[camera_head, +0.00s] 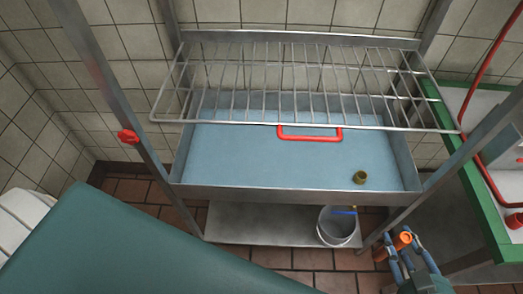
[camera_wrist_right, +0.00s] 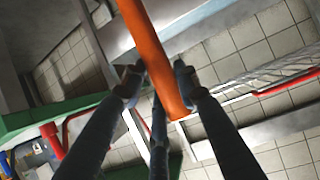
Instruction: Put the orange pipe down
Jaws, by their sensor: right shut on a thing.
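The orange pipe (camera_head: 383,253) is in my right gripper (camera_head: 400,245), at the lower right of the head view, in front of the metal rack. In the right wrist view the pipe (camera_wrist_right: 152,45) runs from the top edge down between the dark fingers of the gripper (camera_wrist_right: 158,82), which is shut on it. The pipe's upper end is cut off by that frame. Nothing visibly supports the pipe from below. My left gripper is not in view.
The metal rack has a wire shelf (camera_head: 290,85), a blue tray shelf (camera_head: 260,160) and a low shelf (camera_head: 250,225). A bucket (camera_head: 337,227) stands below. A green-edged table (camera_head: 470,170) is at right.

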